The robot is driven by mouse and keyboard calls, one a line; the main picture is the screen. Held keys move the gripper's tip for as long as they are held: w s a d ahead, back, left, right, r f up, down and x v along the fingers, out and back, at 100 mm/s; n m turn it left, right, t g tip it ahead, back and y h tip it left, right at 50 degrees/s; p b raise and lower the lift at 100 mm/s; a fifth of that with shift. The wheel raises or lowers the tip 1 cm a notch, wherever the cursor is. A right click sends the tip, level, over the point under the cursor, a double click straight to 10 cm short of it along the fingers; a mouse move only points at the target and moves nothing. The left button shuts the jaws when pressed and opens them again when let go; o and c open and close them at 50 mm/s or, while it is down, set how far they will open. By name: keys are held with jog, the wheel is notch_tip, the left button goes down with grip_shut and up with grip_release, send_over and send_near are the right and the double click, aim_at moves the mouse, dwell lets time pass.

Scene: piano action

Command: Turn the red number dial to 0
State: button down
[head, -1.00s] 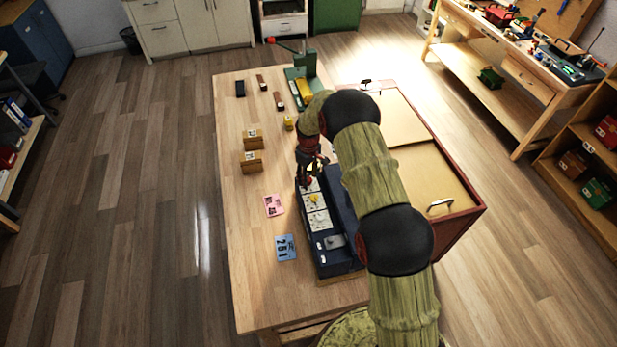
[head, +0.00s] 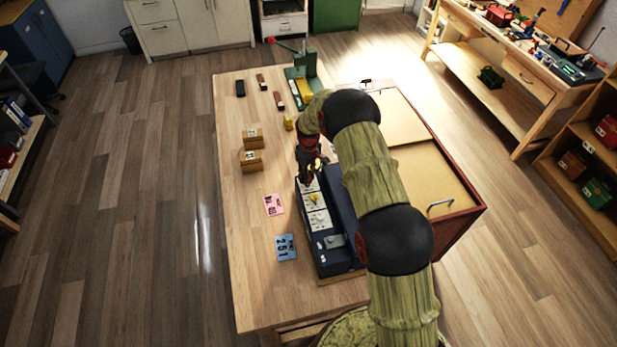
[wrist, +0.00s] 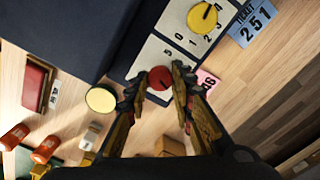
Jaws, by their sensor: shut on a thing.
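The red dial (wrist: 160,78) shows in the wrist view on a white plate at the edge of a dark blue machine (head: 345,215). My gripper (wrist: 160,86) is around it, with one finger at each side, shut on it. A small dark mark shows on the dial's face. Printed digits, among them 5, 0, 1, 2 and 3, lie above the dial on the white plates. I cannot tell which digit the mark points at. A yellow dial (wrist: 202,17) with a dark pointer sits on the neighbouring plate. In the head view my gripper (head: 309,182) hides the red dial.
A blue ticket reading 251 (head: 286,247) and a pink card (head: 273,205) lie left of the machine. Two wooden blocks with labels (head: 251,161) stand farther back. A green press (head: 301,85) stands at the far end.

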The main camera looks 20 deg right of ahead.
jog(key=shift+m+b, duration=0.3)
jog(key=shift+b, duration=0.1)
jog(key=m+b, duration=0.2)
jog(key=shift+f+m+b, duration=0.15)
jog(key=shift+m+b, duration=0.2)
jog(key=shift+m, duration=0.05)
jog(key=m+b, duration=0.3)
jog(key=m, duration=0.1)
jog(key=shift+m, duration=0.3)
jog(key=m+b, duration=0.2)
jog(key=m, duration=0.2)
jog(key=shift+m+b, duration=0.45)
jog(key=shift+m, duration=1.35)
jog(key=shift+r+m, duration=0.2)
jog(key=shift+m, duration=0.1)
jog(key=c, duration=1.5)
grip_release()
